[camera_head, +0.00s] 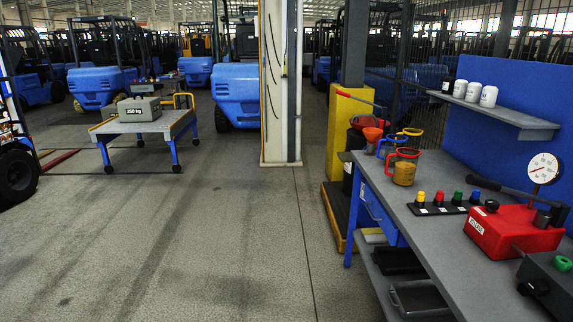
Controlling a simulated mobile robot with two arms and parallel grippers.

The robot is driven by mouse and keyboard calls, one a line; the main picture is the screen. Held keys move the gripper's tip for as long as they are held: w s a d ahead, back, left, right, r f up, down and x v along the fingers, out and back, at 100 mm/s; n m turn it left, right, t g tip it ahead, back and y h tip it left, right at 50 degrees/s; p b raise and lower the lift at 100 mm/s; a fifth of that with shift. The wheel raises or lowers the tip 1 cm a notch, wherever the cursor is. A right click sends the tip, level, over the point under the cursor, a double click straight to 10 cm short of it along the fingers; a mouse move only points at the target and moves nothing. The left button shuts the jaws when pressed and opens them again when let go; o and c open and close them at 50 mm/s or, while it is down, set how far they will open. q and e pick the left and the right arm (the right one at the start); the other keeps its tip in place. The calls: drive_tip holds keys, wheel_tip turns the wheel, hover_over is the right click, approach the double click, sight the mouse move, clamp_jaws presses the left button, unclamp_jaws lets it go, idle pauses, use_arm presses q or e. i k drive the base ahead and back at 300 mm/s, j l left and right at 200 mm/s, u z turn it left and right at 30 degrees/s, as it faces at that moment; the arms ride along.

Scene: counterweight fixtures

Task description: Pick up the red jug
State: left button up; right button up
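The red jug (404,170) stands upright near the far left corner of the grey workbench top (440,232) on the right. It is a clear container with a red rim and handle and a yellow-brown filling. A jug with a blue rim (387,149) stands just behind it to the left. A yellow-rimmed one (409,132) shows behind, partly hidden. Neither of my grippers is in view.
A red-orange funnel (372,135) is beside the jugs. Colored knobs (440,203), a red pump unit (512,230) and a dial gauge (543,168) are on the bench. A wall shelf (515,118) holds white canisters. A wheeled cart (150,128) stands left. The floor (210,240) between is clear.

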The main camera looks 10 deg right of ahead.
sight(403, 174)
drive_tip(key=i+z, duration=0.45)
drive_tip(key=i+j+z, duration=0.2)
drive_tip(key=i+z, duration=0.3)
drive_tip(key=i+j+z, duration=0.45)
drive_tip(key=k+l, duration=0.05)
drive_tip(key=l, duration=0.05)
